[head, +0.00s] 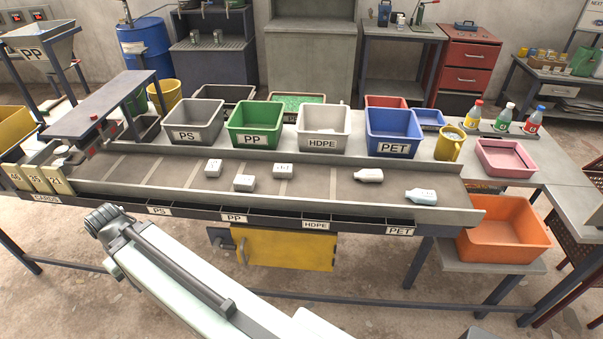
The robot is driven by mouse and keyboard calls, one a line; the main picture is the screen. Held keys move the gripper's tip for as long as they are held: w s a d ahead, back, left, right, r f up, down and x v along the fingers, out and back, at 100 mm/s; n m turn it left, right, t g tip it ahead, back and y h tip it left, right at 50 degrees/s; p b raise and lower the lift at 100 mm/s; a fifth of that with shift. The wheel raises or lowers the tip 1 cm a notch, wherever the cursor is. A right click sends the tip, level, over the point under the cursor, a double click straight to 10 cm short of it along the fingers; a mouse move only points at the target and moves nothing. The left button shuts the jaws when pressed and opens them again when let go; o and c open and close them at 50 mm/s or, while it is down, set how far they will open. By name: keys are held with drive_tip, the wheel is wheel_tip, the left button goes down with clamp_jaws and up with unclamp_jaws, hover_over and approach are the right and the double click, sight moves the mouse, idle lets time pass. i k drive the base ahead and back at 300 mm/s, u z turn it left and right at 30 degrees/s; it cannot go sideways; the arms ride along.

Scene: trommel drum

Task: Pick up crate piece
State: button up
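Three small pale blocks with printed tops lie apart on the grey sorting belt (325,185): a left block (213,168), a nearer middle block (244,183) and a right block (283,171). Their print is too small to read, so I cannot tell which is the crate piece. Two pale bottle-shaped pieces lie farther right, one upper (369,175) and one nearer the belt's end (421,196). My arm reaches in from the bottom, in front of the belt, and touches none of these pieces. Its gripper fingers do not show.
Behind the belt stand a grey PS bin (193,121), green PP bin (253,124), white HDPE bin (323,128) and blue PET bin (394,132). A raised rail (330,211) runs along the belt's front. An orange crate (503,228) stands lower right.

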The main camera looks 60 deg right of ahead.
sight(280, 171)
drive_tip(key=u, duration=0.15)
drive_tip(key=i, duration=0.9)
drive_tip(key=z, duration=0.1)
